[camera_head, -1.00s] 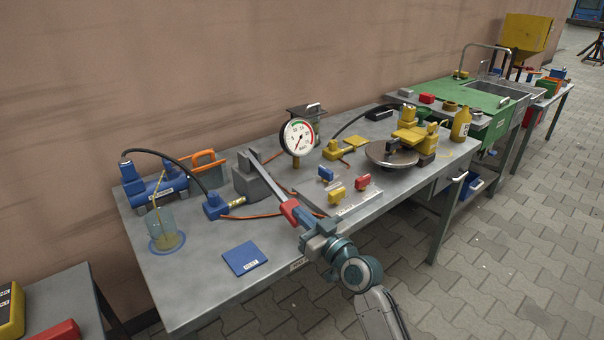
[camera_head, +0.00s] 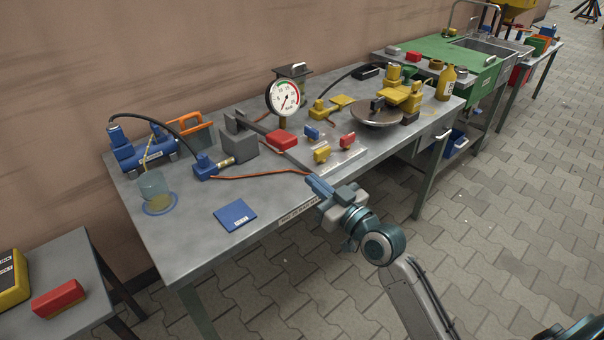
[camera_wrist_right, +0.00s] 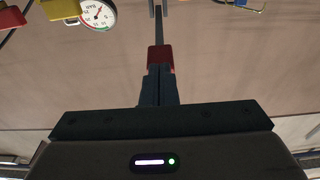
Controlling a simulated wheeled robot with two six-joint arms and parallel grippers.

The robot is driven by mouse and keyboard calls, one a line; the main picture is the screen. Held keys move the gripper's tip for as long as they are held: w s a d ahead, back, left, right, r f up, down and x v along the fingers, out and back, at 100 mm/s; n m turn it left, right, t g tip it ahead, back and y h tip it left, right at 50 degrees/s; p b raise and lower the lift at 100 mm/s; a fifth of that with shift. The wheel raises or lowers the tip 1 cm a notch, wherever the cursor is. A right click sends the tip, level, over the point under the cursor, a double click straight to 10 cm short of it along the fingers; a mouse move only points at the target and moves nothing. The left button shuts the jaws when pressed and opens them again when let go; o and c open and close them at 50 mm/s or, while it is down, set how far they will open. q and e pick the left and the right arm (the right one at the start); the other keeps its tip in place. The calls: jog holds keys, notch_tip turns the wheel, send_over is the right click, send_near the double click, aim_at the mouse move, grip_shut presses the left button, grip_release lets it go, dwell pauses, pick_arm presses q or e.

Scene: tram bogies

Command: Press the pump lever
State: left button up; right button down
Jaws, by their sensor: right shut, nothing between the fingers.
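The pump lever is a grey bar with a red grip (camera_head: 283,140). It reaches to the right from the grey pump block (camera_head: 238,143) on the workbench. My left gripper is not in view.
A round pressure gauge (camera_head: 284,97) stands behind the lever. A plate with small blue, red and yellow valves (camera_head: 322,154) lies to its right. A blue pad (camera_head: 235,214) and a glass beaker (camera_head: 154,188) are at the left.

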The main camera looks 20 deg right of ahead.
jog(key=shift+v, duration=0.75)
jog(key=shift+r, duration=0.1)
dwell(1.5)
